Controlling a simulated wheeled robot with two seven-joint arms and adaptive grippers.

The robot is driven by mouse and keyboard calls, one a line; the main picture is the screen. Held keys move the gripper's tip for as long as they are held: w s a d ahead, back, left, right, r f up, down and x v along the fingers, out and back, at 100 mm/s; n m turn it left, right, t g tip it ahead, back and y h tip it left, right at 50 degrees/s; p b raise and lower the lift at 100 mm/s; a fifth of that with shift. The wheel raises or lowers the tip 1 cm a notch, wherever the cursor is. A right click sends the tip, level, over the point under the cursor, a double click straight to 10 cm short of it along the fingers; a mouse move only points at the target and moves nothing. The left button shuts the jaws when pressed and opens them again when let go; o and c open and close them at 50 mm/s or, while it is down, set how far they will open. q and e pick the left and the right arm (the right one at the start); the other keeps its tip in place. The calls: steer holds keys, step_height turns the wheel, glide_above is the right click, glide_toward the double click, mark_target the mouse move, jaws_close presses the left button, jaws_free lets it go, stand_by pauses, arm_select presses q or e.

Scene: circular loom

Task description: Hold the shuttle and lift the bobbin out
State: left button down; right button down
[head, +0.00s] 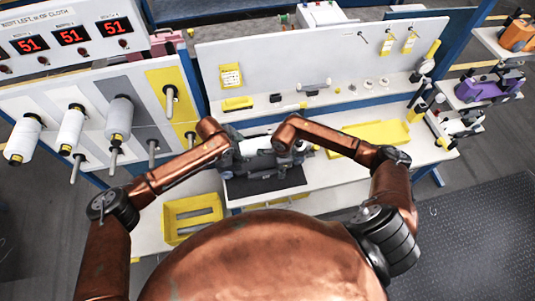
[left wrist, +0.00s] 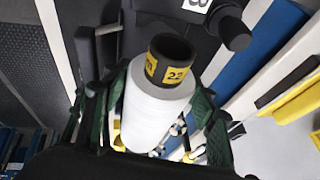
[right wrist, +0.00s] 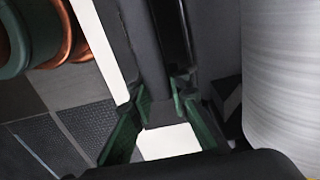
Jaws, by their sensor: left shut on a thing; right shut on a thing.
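The white bobbin (left wrist: 160,105), with a black and yellow end marked 22, lies between the green fingers of my left gripper (left wrist: 158,112), which is shut on it. In the head view the bobbin (head: 249,147) is partly hidden by my arms. My right gripper (right wrist: 160,100) is shut on a dark bar of the shuttle (right wrist: 146,45). The bobbin's white side (right wrist: 282,75) fills the right of the right wrist view. In the head view the shuttle (head: 262,162) is dark grey, over the black mat. I cannot tell whether the bobbin is clear of the shuttle.
The black mat (head: 265,188) lies on the white bench. A yellow tray (head: 192,219) stands at front left, another yellow tray (head: 375,134) at back right. A rack with several white bobbins on pegs (head: 70,128) is at left. A white panel (head: 310,60) stands behind.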

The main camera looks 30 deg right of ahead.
mark_target(246, 143)
arm_select(q)
steer(key=shift+r, duration=2.9)
arm_select(e)
steer(key=shift+s+d+f, duration=0.1)
steer(key=shift+s+f, duration=0.1)
steer(key=shift+f, duration=0.1)
steer(key=c, duration=2.3)
jaws_free()
arm_select(q)
steer(key=shift+w+d+f, duration=0.1)
steer(key=shift+w, duration=0.05)
arm_select(e)
steer(key=o, duration=0.3)
steer(key=shift+w, duration=0.15)
steer(key=shift+o, duration=1.3)
steer(key=shift+r, duration=0.2)
steer(key=shift+w+r, duration=0.1)
steer(key=shift+r, duration=0.3)
step_height(246, 143, up, 11)
steer(key=shift+r, duration=0.1)
